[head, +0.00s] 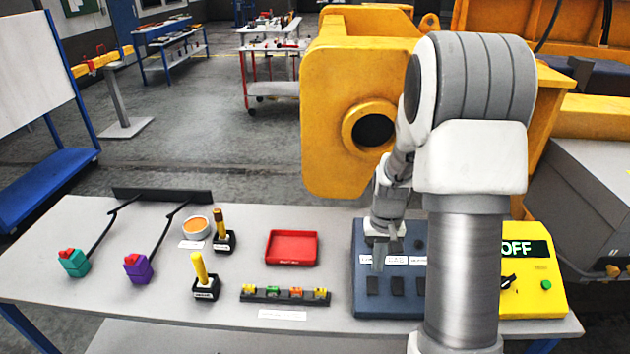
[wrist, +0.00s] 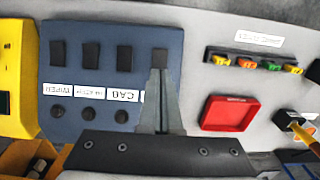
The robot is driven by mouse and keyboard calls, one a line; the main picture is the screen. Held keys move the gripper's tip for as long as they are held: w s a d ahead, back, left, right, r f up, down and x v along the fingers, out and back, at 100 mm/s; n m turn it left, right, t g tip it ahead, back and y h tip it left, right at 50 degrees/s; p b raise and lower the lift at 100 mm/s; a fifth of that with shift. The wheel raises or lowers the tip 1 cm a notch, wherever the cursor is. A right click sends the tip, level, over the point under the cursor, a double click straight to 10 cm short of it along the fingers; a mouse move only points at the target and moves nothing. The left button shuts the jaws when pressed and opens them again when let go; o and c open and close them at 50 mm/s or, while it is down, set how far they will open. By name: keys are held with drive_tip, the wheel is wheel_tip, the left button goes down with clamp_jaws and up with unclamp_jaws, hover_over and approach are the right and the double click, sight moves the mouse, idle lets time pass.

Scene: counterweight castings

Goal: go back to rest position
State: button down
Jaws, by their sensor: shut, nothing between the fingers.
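My gripper (head: 378,266) hangs over the left part of a blue-grey switch panel (head: 386,306) on the table. In the wrist view my gripper (wrist: 160,72) is shut and empty. Its fingertips appear just at the lower edge of a dark rocker switch (wrist: 160,57), in line with it; I cannot tell whether they touch. The panel shows in the wrist view too, with several dark rockers, round dark knobs and white labels, one reading CAB (wrist: 123,95). My arm hides the panel's right part in the head view.
A yellow box with an OFF display (head: 525,249) stands right of the panel. Left of it are a red tray (head: 292,248), a rack of coloured pieces (head: 285,295) and yellow-handled tools (head: 200,270). A large yellow casting (head: 345,80) stands behind the table.

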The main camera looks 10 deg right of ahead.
drive_tip(key=s+a+r+n+t, duration=0.1)
drive_tip(key=s+a+r, duration=0.2)
drive_tip(key=r, duration=0.3)
drive_tip(key=s+a+r+t+b, duration=0.1)
drive_tip(key=s+a+r+t, duration=0.2)
drive_tip(key=r, duration=0.4)
drive_tip(key=s+a+r+n, duration=0.1)
drive_tip(key=s+a+r, duration=0.3)
drive_tip(key=r, duration=0.2)
drive_tip(key=s+a+r+n+t, duration=0.1)
drive_tip(key=s+a+r, duration=0.1)
drive_tip(key=s, duration=0.6)
drive_tip(key=shift+s+a+r+t+b, duration=0.25)
drive_tip(key=shift+s+r+t+b, duration=0.05)
drive_tip(key=shift+s+r+b, duration=0.1)
